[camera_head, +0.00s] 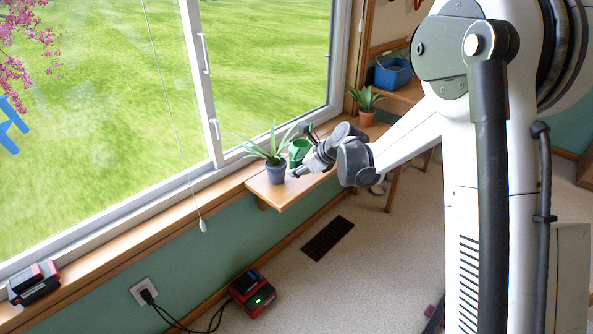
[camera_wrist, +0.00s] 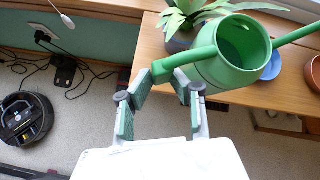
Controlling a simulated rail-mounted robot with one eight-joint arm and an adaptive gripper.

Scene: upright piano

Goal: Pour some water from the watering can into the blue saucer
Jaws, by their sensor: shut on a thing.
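The green watering can (camera_wrist: 232,52) is in the upper right of the wrist view, its open top towards the camera and its spout pointing right. My gripper (camera_wrist: 163,78) is shut on the can's handle. In the head view the can (camera_head: 298,150) shows at the wooden shelf by the window, partly behind my gripper (camera_head: 298,172). A blue round piece (camera_wrist: 272,66), apparently the blue saucer, shows just right of the can in the wrist view, partly hidden by it. Whether the can touches the shelf is unclear. I cannot see water.
A terracotta pot plant (camera_head: 366,116) and a blue bin (camera_head: 393,74) are farther back.

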